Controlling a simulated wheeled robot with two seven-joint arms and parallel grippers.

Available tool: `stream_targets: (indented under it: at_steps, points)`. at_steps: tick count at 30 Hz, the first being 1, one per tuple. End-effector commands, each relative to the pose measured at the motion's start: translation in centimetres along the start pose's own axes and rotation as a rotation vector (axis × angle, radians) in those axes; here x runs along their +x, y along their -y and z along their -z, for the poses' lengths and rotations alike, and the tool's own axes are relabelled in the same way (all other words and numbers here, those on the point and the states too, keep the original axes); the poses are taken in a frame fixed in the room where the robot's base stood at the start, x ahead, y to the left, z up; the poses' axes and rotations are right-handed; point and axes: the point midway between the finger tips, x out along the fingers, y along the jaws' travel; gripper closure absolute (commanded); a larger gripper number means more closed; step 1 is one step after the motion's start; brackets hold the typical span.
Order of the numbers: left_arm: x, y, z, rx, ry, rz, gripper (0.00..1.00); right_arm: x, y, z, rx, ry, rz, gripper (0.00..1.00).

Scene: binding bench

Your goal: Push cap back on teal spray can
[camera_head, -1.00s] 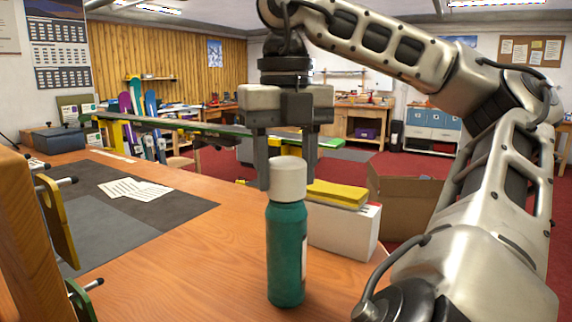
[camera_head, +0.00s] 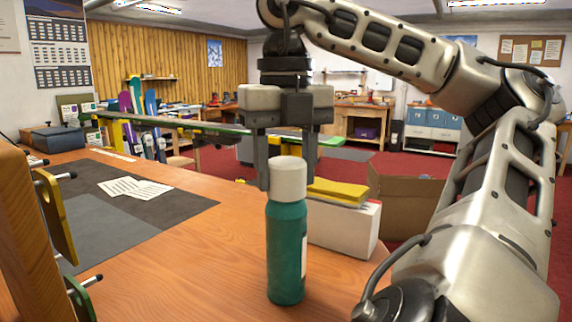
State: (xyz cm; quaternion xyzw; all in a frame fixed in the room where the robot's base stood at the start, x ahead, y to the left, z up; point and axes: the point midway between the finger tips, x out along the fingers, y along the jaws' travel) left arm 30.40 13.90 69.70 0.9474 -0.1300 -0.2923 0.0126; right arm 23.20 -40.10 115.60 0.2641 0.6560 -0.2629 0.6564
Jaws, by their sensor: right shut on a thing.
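The teal spray can (camera_head: 286,258) stands upright near the front of the wooden bench. Its pale grey-white cap (camera_head: 289,170) sits on top of the can, in line with it, and I see no clear gap between them. My right gripper (camera_head: 286,184) points down over the can and is shut on the cap, with a dark finger at its left side. My left gripper is not in view.
A white box (camera_head: 343,232) with a yellow block (camera_head: 337,190) on it stands just right of the can. An open cardboard box (camera_head: 405,200) is behind. A dark mat (camera_head: 160,215) with papers (camera_head: 135,188) lies left; bare bench lies between mat and can.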

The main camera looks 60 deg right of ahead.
Motion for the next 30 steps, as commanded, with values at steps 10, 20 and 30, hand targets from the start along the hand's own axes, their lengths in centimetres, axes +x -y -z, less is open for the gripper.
stream_targets:
  at_steps: [10, 20, 30]
  points:
    - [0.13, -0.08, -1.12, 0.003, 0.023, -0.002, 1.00, 0.32, 0.01, 0.01, 0.000, 0.000, 0.000, 0.74]
    - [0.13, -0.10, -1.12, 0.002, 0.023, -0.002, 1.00, 0.32, 0.01, 0.01, 0.000, 0.001, 0.000, 0.27]
    - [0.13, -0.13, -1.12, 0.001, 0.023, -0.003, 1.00, 0.32, 0.01, 0.01, 0.000, 0.000, 0.000, 0.06]
